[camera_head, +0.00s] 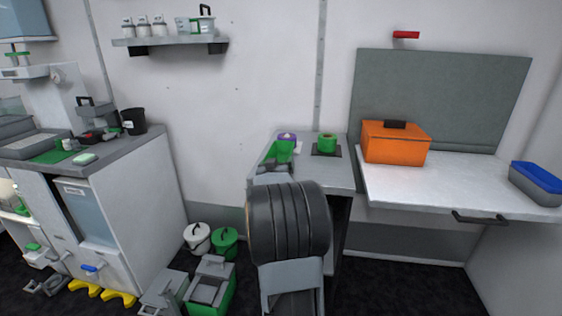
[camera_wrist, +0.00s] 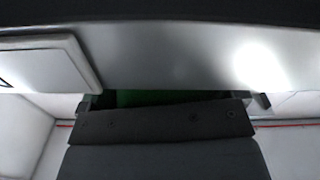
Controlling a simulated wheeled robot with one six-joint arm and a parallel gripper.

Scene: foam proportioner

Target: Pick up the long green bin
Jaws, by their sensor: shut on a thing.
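The long green bin (camera_head: 284,149) is at the left end of the narrow grey counter, just beyond my arm. My gripper (camera_head: 270,168) is at its near end, mostly hidden behind my dark ribbed arm. In the wrist view a strip of the green bin (camera_wrist: 145,98) shows behind the dark edge of my gripper (camera_wrist: 165,120). My gripper is shut on the bin. The bin's lower part is hidden, so I cannot tell whether it touches the counter.
A purple-topped item (camera_head: 287,136) and a green round container (camera_head: 327,142) stand close behind and right of the bin. An orange box (camera_head: 396,143) and a blue-topped grey bin (camera_head: 537,183) are on the right table. Buckets (camera_head: 224,242) stand on the floor.

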